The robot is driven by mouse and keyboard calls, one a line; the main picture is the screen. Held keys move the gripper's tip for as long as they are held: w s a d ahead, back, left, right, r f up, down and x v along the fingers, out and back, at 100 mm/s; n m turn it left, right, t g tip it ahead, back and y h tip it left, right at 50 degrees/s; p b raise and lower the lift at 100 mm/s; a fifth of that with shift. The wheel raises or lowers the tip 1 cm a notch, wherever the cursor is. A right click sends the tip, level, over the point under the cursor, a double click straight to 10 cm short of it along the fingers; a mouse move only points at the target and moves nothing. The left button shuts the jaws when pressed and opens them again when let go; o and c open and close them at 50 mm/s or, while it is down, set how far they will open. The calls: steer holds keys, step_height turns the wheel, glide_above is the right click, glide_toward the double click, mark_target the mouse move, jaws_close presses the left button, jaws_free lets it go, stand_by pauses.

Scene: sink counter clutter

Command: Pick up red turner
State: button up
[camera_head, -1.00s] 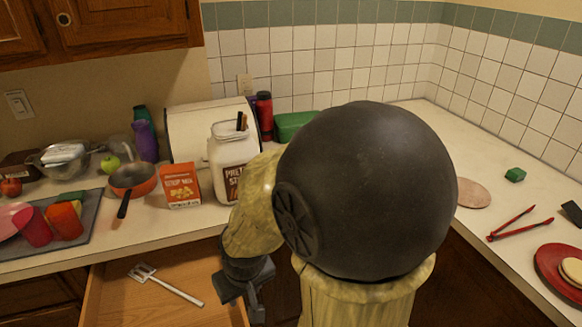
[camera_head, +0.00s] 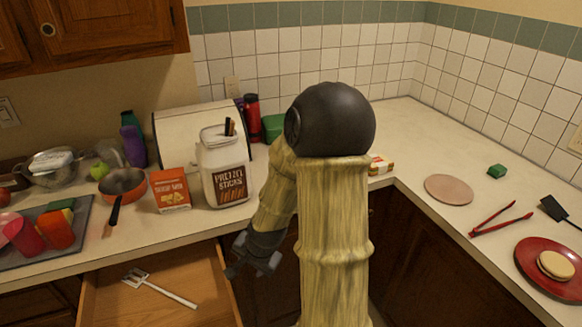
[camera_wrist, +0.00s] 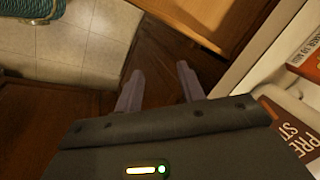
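I see no clearly red turner. A dark flat-headed utensil that looks like a turner (camera_head: 554,208) lies at the right edge of the counter in the head view, its handle partly cut off by the frame. A pale slotted turner (camera_head: 160,288) lies in the open drawer. Red tongs (camera_head: 500,220) lie on the right counter. My gripper (camera_head: 250,268) hangs in front of the counter, just right of the drawer and far from the dark utensil. In the wrist view my gripper (camera_wrist: 160,68) has its fingers apart with nothing between them.
The open drawer (camera_head: 215,290) juts out beside my gripper. A pretzel jar (camera_head: 226,165), an orange box (camera_head: 171,190) and a pan (camera_head: 122,182) crowd the left counter. A red plate (camera_head: 530,262) and a pinkish round board (camera_head: 448,189) lie on the right counter.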

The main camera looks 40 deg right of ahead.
steer(key=w+d+r+m+t+h+p, duration=0.1)
steer(key=d+r+m+t, duration=0.1)
steer(key=d+m, duration=0.7)
steer(key=w+d+r+m+t+h+p, duration=0.1)
steer(key=d+r+m+t+h+p, duration=0.1)
steer(key=d+m, duration=0.6)
steer(key=w+d+r+m+t+h+p, duration=0.1)
steer(key=d+r+m+t, duration=0.3)
steer(key=d+m, duration=0.5)
steer(key=shift+w+d+r+m+t+h, duration=0.25)
steer(key=shift+w+d+m+t+h, duration=0.05)
steer(key=shift+m+t, duration=0.1)
steer(key=p+x, duration=0.2)
steer(key=x, duration=0.9)
steer(key=shift+w+f+p, duration=0.15)
steer(key=shift+w+p, duration=0.2)
steer(key=shift+w+f, duration=0.15)
steer(key=shift+d, duration=0.1)
